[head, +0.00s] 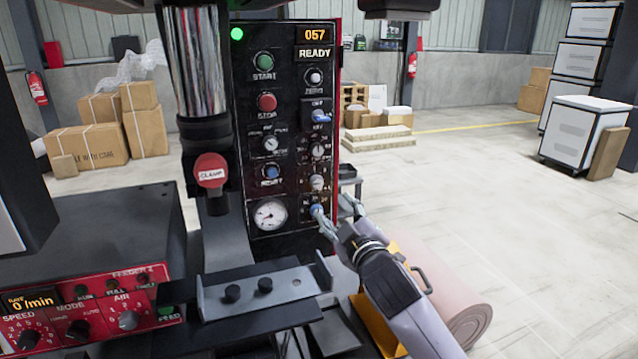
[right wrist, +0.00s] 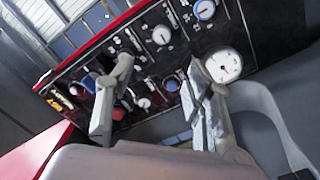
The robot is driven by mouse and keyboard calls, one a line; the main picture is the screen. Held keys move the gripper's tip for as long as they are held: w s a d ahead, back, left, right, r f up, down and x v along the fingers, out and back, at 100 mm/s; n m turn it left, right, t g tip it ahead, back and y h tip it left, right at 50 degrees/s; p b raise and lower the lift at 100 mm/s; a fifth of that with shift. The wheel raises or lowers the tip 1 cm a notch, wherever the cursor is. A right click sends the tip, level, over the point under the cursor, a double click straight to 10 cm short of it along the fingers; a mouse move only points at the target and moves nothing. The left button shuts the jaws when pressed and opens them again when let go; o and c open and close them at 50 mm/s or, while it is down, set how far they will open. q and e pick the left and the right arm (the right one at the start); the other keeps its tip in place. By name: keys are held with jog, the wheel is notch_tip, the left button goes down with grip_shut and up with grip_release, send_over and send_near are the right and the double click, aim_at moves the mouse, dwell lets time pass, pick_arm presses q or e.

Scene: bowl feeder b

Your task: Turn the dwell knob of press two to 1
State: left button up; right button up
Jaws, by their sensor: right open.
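The black press control panel (head: 290,165) stands upright in the middle of the head view, with a display reading 057 and READY. Its right column has several knobs, including a blue one near the top (head: 320,116), white ones (head: 317,183) and a blue one at the bottom (head: 316,210). The small labels are too blurred to tell which is the dwell knob or its setting. My right gripper (head: 335,210) is open at the panel's lower right, by the bottom blue knob; contact cannot be told. In the right wrist view, the panel (right wrist: 72,78) shows tilted beyond the spread fingers (right wrist: 160,78).
A round gauge (head: 269,214) is on the panel's lower left. A red CLAMP button (head: 210,170) on a column stands left of it. A grey bracket (head: 265,286) projects in front. A red feeder panel (head: 85,305) is at lower left. Open floor (head: 480,200) lies to the right.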

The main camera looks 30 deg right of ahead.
send_near(318, 184)
jog(key=p+x, duration=0.2)
jog(key=x, duration=0.5)
jog(key=shift+w, duration=0.1)
jog(key=shift+w+d, duration=0.15)
jog(key=shift+w, duration=0.55)
pick_arm(q)
jog(key=shift+w+d+r, duration=0.1)
jog(key=shift+w+r, duration=0.3)
jog(key=shift+r, duration=0.2)
jog(key=shift+w+d+r, duration=0.1)
jog(key=shift+w+r, duration=0.25)
jog(key=shift+r, duration=0.25)
pick_arm(e)
jog(key=shift+c, duration=0.5)
pick_arm(q)
jog(key=shift+w, duration=0.25)
pick_arm(e)
grip_shut()
